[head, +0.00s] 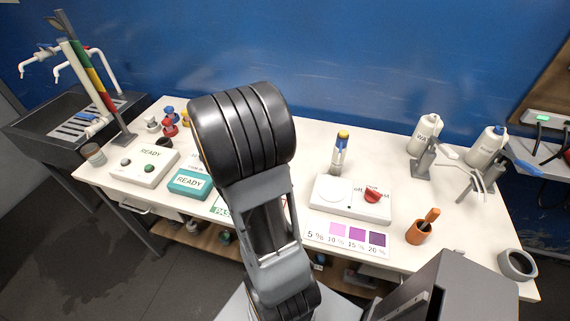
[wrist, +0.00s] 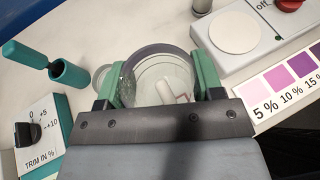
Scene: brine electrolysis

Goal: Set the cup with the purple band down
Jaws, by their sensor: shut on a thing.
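The cup with the purple band (wrist: 163,50) is clear, with a dark greyish-purple band around its rim, in the middle of the wrist view. My gripper (wrist: 160,82) has green fingers on the cup's left and right sides and is shut on it. A small pale object shows inside or through the cup. I cannot tell whether the cup's base touches the white table (wrist: 140,20). In the head view my arm hides both the cup and my gripper.
Close by are a green holder with a handle (wrist: 68,73), a trim box (wrist: 40,135), a white plate device with a red knob (head: 345,198) and a purple colour card (head: 346,238). An orange holder (head: 418,233) and grey ring (head: 517,265) stand right.

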